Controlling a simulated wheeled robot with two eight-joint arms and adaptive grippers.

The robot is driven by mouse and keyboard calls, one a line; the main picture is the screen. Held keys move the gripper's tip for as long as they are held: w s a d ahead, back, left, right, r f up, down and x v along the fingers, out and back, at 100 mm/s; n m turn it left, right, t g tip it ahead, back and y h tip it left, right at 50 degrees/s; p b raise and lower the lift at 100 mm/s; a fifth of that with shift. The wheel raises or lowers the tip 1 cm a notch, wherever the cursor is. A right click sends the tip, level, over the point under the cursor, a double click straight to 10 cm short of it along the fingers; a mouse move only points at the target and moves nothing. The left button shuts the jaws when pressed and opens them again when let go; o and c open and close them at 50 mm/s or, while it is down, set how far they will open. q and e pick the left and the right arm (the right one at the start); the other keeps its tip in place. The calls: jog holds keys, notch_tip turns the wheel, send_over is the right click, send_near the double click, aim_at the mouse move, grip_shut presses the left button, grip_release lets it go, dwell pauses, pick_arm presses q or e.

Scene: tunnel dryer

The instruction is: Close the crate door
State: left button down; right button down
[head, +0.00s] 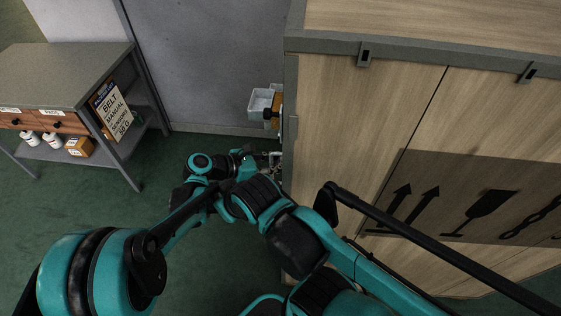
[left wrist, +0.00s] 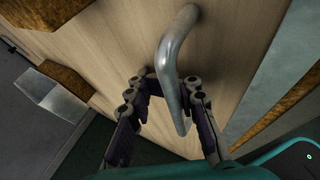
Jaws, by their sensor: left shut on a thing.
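The big wooden crate (head: 365,120) with grey metal edging fills the right of the head view. In the left wrist view a bent metal handle (left wrist: 172,65) stands out from a pale wooden panel (left wrist: 120,45). My left gripper (left wrist: 169,82) has its fingers on both sides of this handle and is shut on it. In the head view the gripper (head: 272,158) is small and partly hidden at the crate's left edge. The face with the handle is turned away there, so I cannot tell how far the door stands open. I cannot make out my right gripper.
A grey shelf table (head: 68,75) with bottles, a small box and a "belt manual" sign (head: 112,110) stands at the left. A pale bin (head: 260,103) shows beside the crate's left edge, before a grey wall panel (head: 210,60). Green floor (head: 95,205) between table and crate is clear.

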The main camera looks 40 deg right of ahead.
pick_arm(q)
jog(key=shift+w+d+r, duration=0.15)
jog(key=shift+w+d, duration=0.05)
jog(key=c, duration=1.9)
grip_release()
jog(key=shift+d, duration=0.1)
